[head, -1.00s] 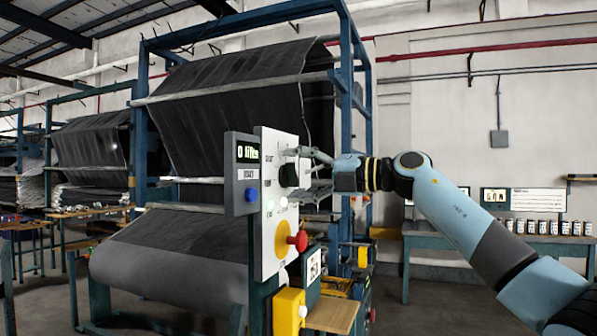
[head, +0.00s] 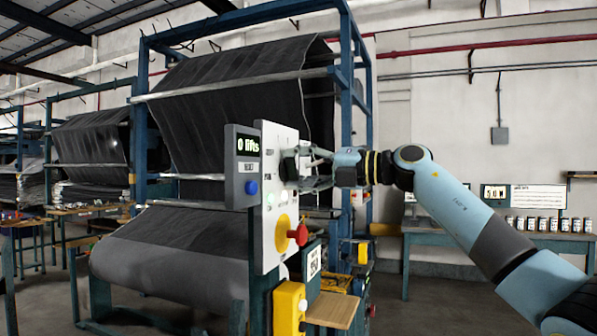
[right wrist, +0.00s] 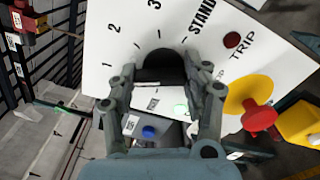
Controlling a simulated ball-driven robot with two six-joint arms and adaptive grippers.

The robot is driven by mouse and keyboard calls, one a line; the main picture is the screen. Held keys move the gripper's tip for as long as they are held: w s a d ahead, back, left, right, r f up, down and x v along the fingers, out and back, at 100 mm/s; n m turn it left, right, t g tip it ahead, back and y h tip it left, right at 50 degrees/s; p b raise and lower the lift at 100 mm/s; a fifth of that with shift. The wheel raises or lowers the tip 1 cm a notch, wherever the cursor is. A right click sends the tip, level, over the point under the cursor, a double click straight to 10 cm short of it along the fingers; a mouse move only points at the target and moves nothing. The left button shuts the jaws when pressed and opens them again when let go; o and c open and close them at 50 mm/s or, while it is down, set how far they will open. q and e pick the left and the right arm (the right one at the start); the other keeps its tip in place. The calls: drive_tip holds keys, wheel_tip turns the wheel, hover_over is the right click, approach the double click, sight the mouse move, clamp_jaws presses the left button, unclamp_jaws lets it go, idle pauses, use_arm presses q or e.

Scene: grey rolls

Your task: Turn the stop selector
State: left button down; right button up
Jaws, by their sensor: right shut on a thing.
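The stop selector is a black knob (head: 289,168) on the white control panel (head: 270,240). It also shows in the right wrist view (right wrist: 160,64), with the marks 1, 2, 3 and lettering around it. My right gripper (head: 306,168) comes in from the right and is shut on the knob. In the right wrist view its two fingers (right wrist: 163,76) sit on either side of the knob, and they hide part of its edge. The knob's pointer is not clear. My left gripper is not in view.
Below the knob a red push button (head: 298,235) on a yellow disc sticks out from the panel. A grey display box (head: 243,165) reading "0 lifts" is at the left. A yellow box (head: 289,308) and a small wooden shelf (head: 333,311) are lower down.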

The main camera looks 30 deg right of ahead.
drive_tip(key=n+b, duration=0.1)
drive_tip(key=n, duration=0.1)
drive_tip(key=n+b, duration=0.2)
drive_tip(key=shift+f, duration=0.3)
drive_tip(key=n+b, duration=0.2)
drive_tip(key=n, duration=0.1)
drive_tip(key=shift+a+n+b, duration=0.1)
drive_tip(key=shift+n+b, duration=0.25)
drive_tip(key=shift+n, duration=0.05)
drive_tip(key=n+b, duration=0.3)
drive_tip(key=n, duration=0.1)
drive_tip(key=shift+s+f, duration=0.1)
drive_tip(key=shift+a+n+b, duration=0.1)
drive_tip(key=shift+n+b, duration=0.9)
drive_tip(key=shift+n, duration=0.6)
drive_tip(key=o, duration=1.2)
drive_tip(key=shift+c, duration=0.2)
